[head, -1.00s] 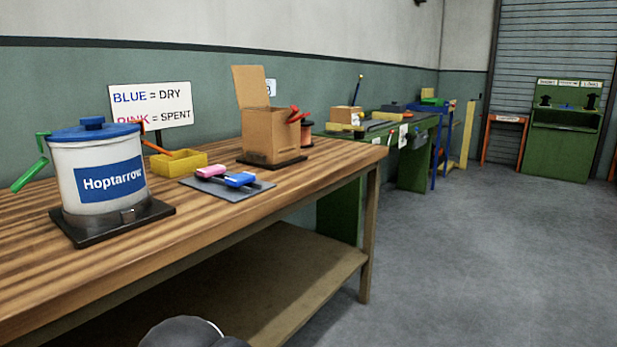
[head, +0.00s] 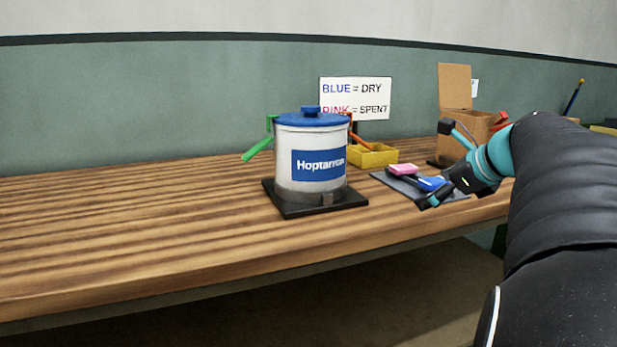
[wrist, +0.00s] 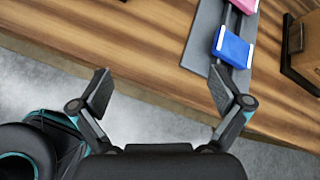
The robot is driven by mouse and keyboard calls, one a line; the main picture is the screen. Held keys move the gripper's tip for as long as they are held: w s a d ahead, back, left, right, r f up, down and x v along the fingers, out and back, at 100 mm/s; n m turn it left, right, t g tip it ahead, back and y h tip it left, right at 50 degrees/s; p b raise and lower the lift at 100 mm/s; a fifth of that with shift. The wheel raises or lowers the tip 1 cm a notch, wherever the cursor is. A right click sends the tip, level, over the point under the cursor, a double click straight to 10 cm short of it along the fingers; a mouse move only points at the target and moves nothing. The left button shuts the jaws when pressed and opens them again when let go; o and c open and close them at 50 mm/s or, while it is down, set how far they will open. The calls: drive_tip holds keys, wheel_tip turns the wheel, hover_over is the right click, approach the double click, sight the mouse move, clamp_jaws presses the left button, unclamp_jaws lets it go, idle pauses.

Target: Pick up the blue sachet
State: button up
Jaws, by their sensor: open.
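The blue sachet (head: 432,183) lies on a grey mat (head: 388,180) on the wooden bench, beside a pink sachet (head: 403,169). In the head view my gripper partly covers it. In the wrist view the blue sachet (wrist: 232,48) shows beyond the right finger, with the pink sachet (wrist: 247,6) at the top edge. My gripper (wrist: 168,92) is open and empty, its fingers wide apart. In the wrist view bench edge and floor show between the fingers, and the sachet is not between them. In the head view my gripper (head: 445,168) is at the mat.
A white Hoptarrow canister (head: 312,165) with a blue lid stands on a black base left of the mat. A yellow bin (head: 375,156) and an open cardboard box (head: 455,120) stand behind. A sign (head: 354,98) reads blue dry, pink spent. The bench's left part is clear.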

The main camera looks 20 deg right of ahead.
drive_tip(key=d+r+m+t, duration=0.1)
drive_tip(key=d+r+m, duration=0.15)
drive_tip(key=d, duration=0.25)
drive_tip(key=d+r+m+t, duration=0.1)
drive_tip(key=d+m, duration=0.2)
drive_tip(key=d, duration=0.3)
approach(435, 181)
drive_tip(key=shift+m+h, duration=0.25)
drive_tip(key=shift+h, duration=0.15)
drive_tip(key=x, duration=0.4)
drive_tip(key=shift+a+r, duration=0.2)
drive_tip(key=shift+a, duration=0.15)
drive_tip(key=shift+b+x, duration=0.45)
drive_tip(key=shift+x, duration=2.2)
drive_tip(key=shift+d+f, duration=0.1)
drive_tip(key=shift+d, duration=0.05)
drive_tip(key=c, duration=1.1)
